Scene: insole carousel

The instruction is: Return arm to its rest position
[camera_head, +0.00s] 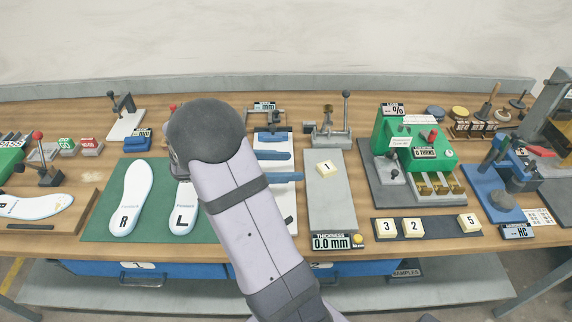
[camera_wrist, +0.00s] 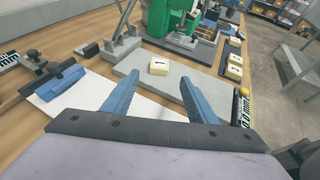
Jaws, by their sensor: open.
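My arm (camera_head: 240,205) reaches up from the bottom middle of the head view and hides part of the bench behind it. That block appears beyond the fingers in the wrist view (camera_wrist: 159,66).
Left of my arm, white insoles marked R (camera_head: 126,205) and L (camera_head: 182,212) lie on a green mat (camera_head: 100,222). A green machine (camera_head: 410,140) and blocks marked 3, 2 and 5 (camera_head: 412,227) stand right. A lever press (camera_head: 333,130) stands behind the plate.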

